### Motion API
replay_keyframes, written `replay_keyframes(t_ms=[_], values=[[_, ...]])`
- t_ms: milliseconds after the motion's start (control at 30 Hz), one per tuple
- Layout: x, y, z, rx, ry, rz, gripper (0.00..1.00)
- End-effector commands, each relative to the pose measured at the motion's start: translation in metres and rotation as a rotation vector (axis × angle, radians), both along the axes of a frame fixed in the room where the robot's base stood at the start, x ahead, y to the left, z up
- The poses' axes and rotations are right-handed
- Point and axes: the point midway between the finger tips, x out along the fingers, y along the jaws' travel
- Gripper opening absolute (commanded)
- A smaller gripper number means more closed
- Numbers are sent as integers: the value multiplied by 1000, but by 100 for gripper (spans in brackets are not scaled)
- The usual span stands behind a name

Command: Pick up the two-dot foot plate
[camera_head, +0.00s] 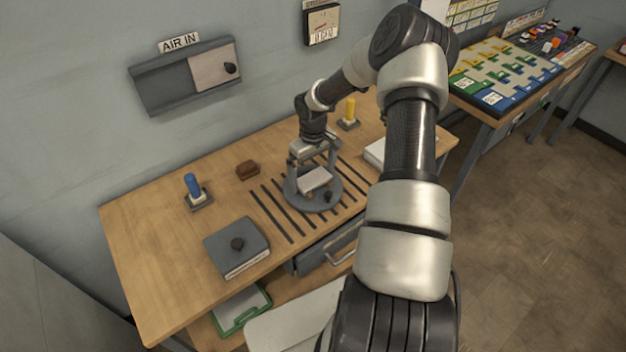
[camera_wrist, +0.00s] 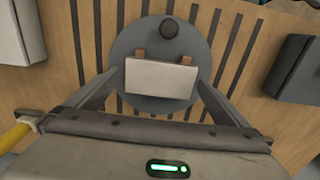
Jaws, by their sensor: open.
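A pale rectangular plate (camera_head: 315,179) is at the round grey disc (camera_head: 300,200) on the bench. I see no dots on it, so I cannot tell whether it is the two-dot foot plate. The wrist view shows the plate (camera_wrist: 160,79) over the disc (camera_wrist: 127,45), with two small brown pieces along its upper edge and a dark knob (camera_wrist: 168,28) above it. My gripper (camera_head: 311,165) is over the disc. In the wrist view my gripper (camera_wrist: 152,88) is open, one finger on each side of the plate, with nothing clearly held.
Dark slats run across the bench (camera_head: 150,225) around the disc. The bench's left end is bare.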

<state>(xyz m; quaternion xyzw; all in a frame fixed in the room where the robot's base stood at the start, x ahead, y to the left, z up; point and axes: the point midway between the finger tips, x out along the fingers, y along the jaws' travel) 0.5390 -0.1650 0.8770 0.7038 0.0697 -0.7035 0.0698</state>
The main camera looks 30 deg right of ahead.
Motion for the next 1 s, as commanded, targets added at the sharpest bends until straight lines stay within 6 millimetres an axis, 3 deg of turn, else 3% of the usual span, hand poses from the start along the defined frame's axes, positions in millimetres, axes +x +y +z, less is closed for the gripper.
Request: replay_keyframes(t_ms=[33, 300, 633, 1000], values=[[0, 0, 0, 0, 0, 0, 100], [0, 0, 0, 0, 0, 0, 55], [1, -1, 11, -2, -4, -1, 55], [1, -1, 81, -2, -4, -1, 55]])
